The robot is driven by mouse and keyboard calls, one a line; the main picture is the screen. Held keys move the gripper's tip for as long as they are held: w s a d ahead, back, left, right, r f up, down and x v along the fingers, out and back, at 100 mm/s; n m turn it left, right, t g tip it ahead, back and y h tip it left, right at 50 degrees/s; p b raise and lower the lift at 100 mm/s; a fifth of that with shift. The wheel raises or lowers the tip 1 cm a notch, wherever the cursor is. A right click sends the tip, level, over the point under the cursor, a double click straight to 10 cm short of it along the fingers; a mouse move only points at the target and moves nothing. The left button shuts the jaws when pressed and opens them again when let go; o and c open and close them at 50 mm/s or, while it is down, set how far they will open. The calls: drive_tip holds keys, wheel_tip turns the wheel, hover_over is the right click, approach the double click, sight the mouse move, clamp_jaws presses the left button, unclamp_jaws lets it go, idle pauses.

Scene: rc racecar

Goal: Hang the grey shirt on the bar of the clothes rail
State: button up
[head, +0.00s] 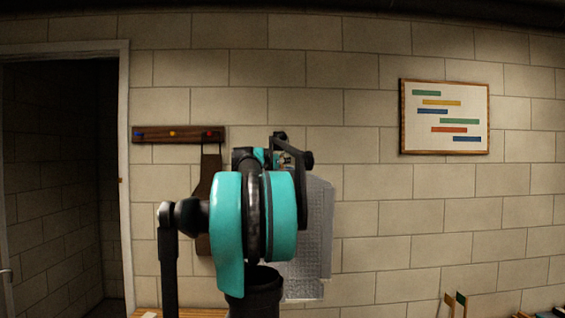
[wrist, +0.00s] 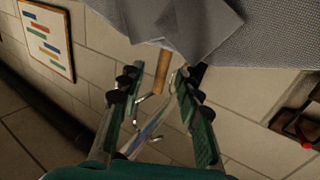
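The grey shirt (head: 313,225) hangs in front of the brick wall in the head view, partly hidden behind my arm. In the wrist view its cloth (wrist: 270,35) fills the top right. A wooden piece (wrist: 162,71) that looks like part of its hanger shows beside the collar, with curved metal hooks (wrist: 142,99) nearby. My gripper (wrist: 157,82) has its fingers apart, one on each side of the wooden piece and hooks. I see no clear grip on the hanger. What holds the shirt up is hidden, and I cannot make out the rail's bar.
A wooden peg board (head: 178,134) with a dark apron (head: 208,180) is on the wall left of my arm. A framed chart (head: 445,117) hangs at the right. A dark doorway (head: 60,180) is at the far left. Small items (head: 455,303) stand at the lower right.

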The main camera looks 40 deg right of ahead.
drive_tip(key=v, duration=1.1)
drive_tip(key=s+a+f+n+g+y, duration=0.1)
drive_tip(key=s+a+f+y, duration=0.3)
drive_tip(key=f, duration=0.8)
drive_tip(key=s+a+f+n+g+y, duration=0.15)
drive_tip(key=a+f, duration=0.45)
drive_tip(key=f, duration=0.7)
drive_tip(key=s+a+f+n+g+y, duration=0.1)
drive_tip(key=s+a+f+n+y, duration=0.3)
drive_tip(key=f, duration=0.8)
drive_tip(key=s+a+f+n+y, duration=0.2)
drive_tip(key=s+a+f+y, duration=0.1)
drive_tip(key=s+a+f, duration=0.5)
drive_tip(key=s+a+f+n+g+y, duration=0.1)
drive_tip(key=s+a+f+n+y, duration=0.2)
drive_tip(key=s+a+f, duration=0.5)
drive_tip(key=a+f, duration=0.5)
drive_tip(key=f, duration=0.2)
drive_tip(key=shift+w+f+g, duration=0.1)
drive_tip(key=shift+g, duration=0.15)
